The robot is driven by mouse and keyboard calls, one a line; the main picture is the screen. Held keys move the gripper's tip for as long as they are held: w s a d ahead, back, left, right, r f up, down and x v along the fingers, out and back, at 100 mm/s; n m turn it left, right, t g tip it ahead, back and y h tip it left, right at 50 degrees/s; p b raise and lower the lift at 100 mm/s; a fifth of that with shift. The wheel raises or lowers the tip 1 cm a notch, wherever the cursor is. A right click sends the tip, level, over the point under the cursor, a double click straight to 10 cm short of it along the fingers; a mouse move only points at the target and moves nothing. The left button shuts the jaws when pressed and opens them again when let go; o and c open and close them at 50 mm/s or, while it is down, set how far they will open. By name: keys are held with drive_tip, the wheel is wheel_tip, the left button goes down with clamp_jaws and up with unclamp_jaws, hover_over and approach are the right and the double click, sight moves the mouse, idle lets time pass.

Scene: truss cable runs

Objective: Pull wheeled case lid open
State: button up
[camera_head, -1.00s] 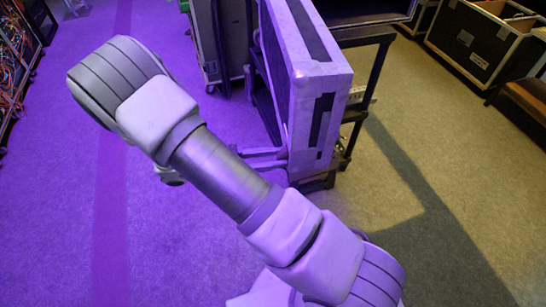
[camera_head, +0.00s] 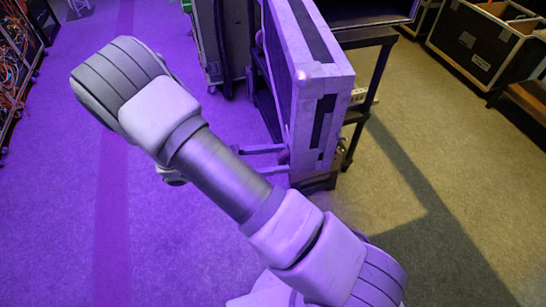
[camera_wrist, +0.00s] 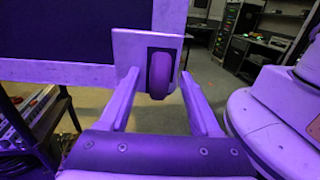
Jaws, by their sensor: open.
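The case lid (camera_head: 310,110) is a pale panel with dark stripes, standing upright and seen mostly edge-on in the head view. In the wrist view its pale lower rim (camera_wrist: 60,72) and dark inner face (camera_wrist: 80,28) fill the upper left. My gripper (camera_head: 284,158) is at the lid's lower near corner. In the wrist view its open fingers (camera_wrist: 158,80) reach either side of the wheel and plate. I cannot tell whether they touch.
A dark stand (camera_head: 372,75) is behind and right of the lid. A grey case (camera_head: 222,45) stands behind it. An open black case (camera_head: 480,40) is at the far right. A cable rack (camera_head: 15,60) lines the left edge. The purple-lit floor at left is clear.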

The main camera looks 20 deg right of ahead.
drive_tip(key=w+a+b, duration=0.3)
drive_tip(key=a, duration=1.4)
drive_tip(key=shift+w, duration=0.1)
drive_tip(key=s+d+r+m+y, duration=0.3)
drive_tip(key=d+r+m+y, duration=0.3)
drive_tip(key=d+r+y, duration=0.45)
drive_tip(key=s+d+r+m+t+y, duration=0.6)
drive_tip(key=s+m+t+y, duration=0.1)
drive_tip(key=s+m+t, duration=0.2)
drive_tip(key=shift+s+r+m, duration=0.35)
drive_tip(key=shift+s+m, duration=0.05)
drive_tip(key=shift+s, duration=0.3)
